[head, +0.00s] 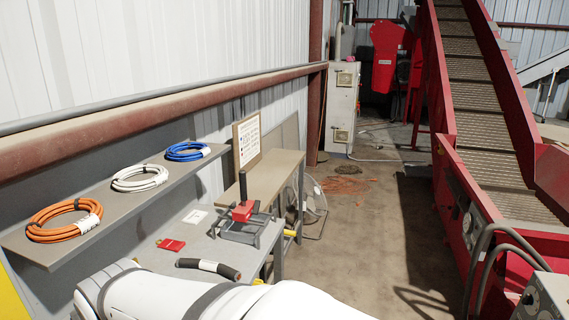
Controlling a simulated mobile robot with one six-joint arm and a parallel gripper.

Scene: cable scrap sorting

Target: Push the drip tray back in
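I cannot make out a drip tray for certain in the head view. A small press-like tool (243,212) with a red block, a black upright lever and a grey frame stands on the grey bench (205,250). Whether a tray belongs to it cannot be told. My white arm crosses the bottom of the view and hides the near part of the bench. My gripper is out of view.
A shelf (118,207) holds orange (62,222), white (140,179) and blue (187,151) cable coils. A black cable piece (209,267) and a red item (171,244) lie on the bench. Bare floor (375,245) separates it from the red conveyor (487,140).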

